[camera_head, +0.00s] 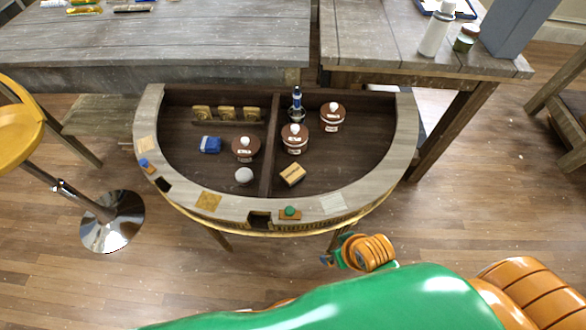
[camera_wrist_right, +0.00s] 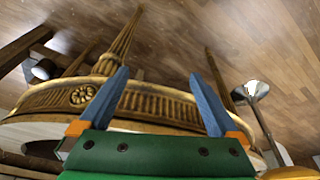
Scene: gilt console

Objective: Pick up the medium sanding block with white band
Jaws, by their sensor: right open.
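A small blue block (camera_head: 209,144) with a pale patch lies in the left compartment of the half-round console (camera_head: 155,115). A tan block (camera_head: 292,174) with a dark band lies tilted in the right compartment. Both are too small here to tell clearly which one has a white band. My right gripper (camera_head: 334,251) is below the console's front edge, well apart from both blocks. In the right wrist view my right gripper (camera_wrist_right: 160,76) is open, its blue fingers spread with nothing held, facing the gilt console rim (camera_wrist_right: 150,104). My left gripper is not in view.
A yellow stool (camera_head: 20,125) stands left; a grey table (camera_head: 420,50) stands behind.

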